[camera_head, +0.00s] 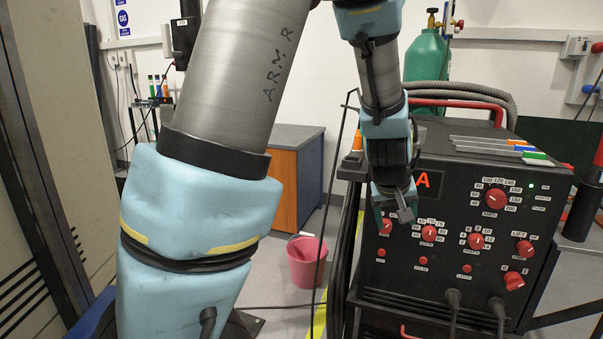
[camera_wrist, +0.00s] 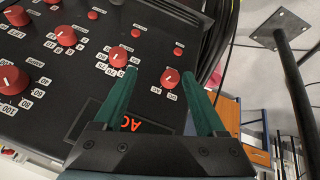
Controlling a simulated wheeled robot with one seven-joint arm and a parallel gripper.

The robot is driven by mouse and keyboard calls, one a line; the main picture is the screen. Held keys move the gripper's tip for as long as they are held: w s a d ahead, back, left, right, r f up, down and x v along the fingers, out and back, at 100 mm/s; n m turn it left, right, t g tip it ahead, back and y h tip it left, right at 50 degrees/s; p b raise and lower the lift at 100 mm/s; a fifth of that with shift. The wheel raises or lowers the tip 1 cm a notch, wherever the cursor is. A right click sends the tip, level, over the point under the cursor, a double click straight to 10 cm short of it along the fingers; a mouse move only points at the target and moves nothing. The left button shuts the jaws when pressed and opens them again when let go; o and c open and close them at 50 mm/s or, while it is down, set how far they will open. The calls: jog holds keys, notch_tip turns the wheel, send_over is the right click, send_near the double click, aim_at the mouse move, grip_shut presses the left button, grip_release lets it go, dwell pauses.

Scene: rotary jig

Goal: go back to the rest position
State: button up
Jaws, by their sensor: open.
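My gripper (camera_head: 398,208) hangs from the arm in front of the upper left part of a black control panel (camera_head: 455,260). In the wrist view my gripper (camera_wrist: 165,95) shows two green fingers spread apart, with nothing held between them. Two red knobs, a left one (camera_wrist: 118,56) and a right one (camera_wrist: 170,77), show between and just past the fingertips. I cannot tell whether a finger touches the panel. In the head view the gripper hides part of the panel's left side.
The black machine carries several red knobs, including a large one (camera_head: 496,198), and thick cables below. Rods (camera_head: 500,147) lie on its top. A green gas cylinder (camera_head: 425,58) stands behind. A pink bucket (camera_head: 306,262) is on the floor, near a wooden cabinet (camera_head: 290,180).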

jog(key=s+a+r+g+y+p, duration=0.1)
jog(key=s+a, duration=0.1)
jog(key=a, duration=0.7)
jog(key=s+a+g+y+p, duration=0.1)
jog(key=s+a, duration=0.2)
jog(key=a, duration=0.6)
jog(key=s+a+r+g+y+p, duration=0.1)
jog(key=s+a+p, duration=0.1)
jog(key=a, duration=0.8)
jog(key=shift+s+r, duration=0.35)
jog(key=shift+s, duration=0.2)
